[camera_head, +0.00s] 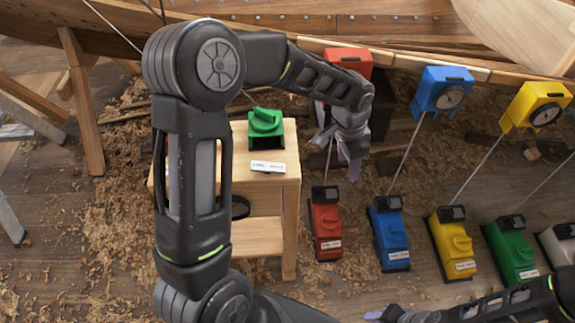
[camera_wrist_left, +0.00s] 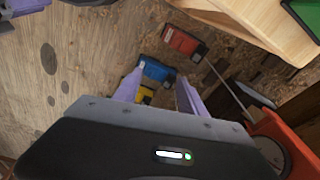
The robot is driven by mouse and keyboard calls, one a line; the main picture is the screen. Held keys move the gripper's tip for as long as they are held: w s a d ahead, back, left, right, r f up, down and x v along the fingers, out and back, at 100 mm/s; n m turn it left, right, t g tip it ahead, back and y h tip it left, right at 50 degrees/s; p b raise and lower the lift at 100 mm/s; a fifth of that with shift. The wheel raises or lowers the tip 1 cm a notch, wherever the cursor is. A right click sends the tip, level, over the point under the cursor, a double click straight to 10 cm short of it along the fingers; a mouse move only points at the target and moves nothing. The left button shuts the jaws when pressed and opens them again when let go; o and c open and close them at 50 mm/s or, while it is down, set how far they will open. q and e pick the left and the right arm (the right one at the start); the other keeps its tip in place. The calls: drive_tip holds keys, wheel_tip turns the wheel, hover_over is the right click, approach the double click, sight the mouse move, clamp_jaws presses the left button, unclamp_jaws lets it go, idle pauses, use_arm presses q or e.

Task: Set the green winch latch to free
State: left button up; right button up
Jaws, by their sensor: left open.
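The green winch (camera_head: 512,248) sits on the floor at the right, in a row of coloured winches. Its latch is too small to read for position. Another green piece (camera_head: 266,125), with a raised knob-like top, is on a wooden stool beside a white label. A green edge (camera_wrist_left: 306,14) shows at the top right of the left wrist view. My left gripper (camera_head: 335,150) is open and empty, right of the stool and well away from the green winch. Its lilac fingers (camera_wrist_left: 158,88) stand apart. My right gripper (camera_head: 378,314) is low in the head view, partly cut off.
Red (camera_head: 325,222), blue (camera_head: 388,232) and yellow (camera_head: 452,243) winches stand left of the green one; a white one (camera_head: 558,244) is right. Thin lines rise to dial boxes, including blue (camera_head: 442,90) and yellow (camera_head: 537,106), along the hull. The stool (camera_head: 291,190) is near my left arm.

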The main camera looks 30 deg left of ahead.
sight(283, 168)
use_arm(q)
drive_tip(key=s+a+r+m+g+y, duration=0.2)
drive_tip(key=s+a+r+g+y, duration=0.2)
drive_tip(key=a, duration=0.6)
wheel_tip(283, 168, up, 4)
drive_tip(key=shift+s+a+f+m, duration=0.3)
drive_tip(key=shift+s+m, duration=0.1)
drive_tip(key=shift+s, duration=0.75)
drive_tip(key=shift+b+x, duration=0.3)
drive_tip(key=shift+x, duration=3.6)
drive_tip(key=shift+a, duration=0.1)
drive_tip(key=shift+c, duration=0.4)
clamp_jaws()
